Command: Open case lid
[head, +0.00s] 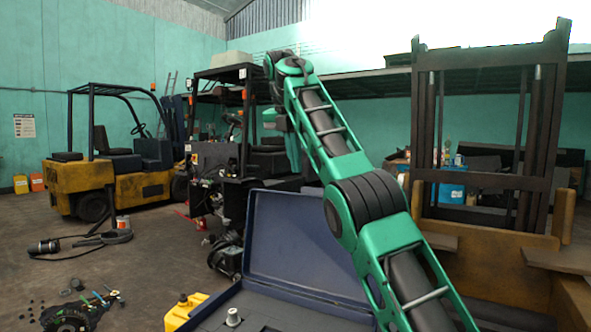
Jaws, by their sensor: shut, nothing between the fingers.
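The case is open and stands low at the bottom middle of the head view. Its dark blue lid (290,245) is raised and tilted back. The open base shows below it, with its near rim (205,309) at the left and a dark grey inside. My green arm crosses in front of the right part of the lid and hides that part. The arm rises up and left from the bottom right, bends near the top, and its far links hang well above the lid. I cannot make out my gripper or its fingers. Nothing visible touches the lid.
A small silver knob-like part (233,317) is at the base. A yellow container (184,312) stands left of the case. Stripped forklift parts (560,240) with a tall mast stand right. A yellow forklift (80,185) is far left. Loose parts (75,315) lie on the floor.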

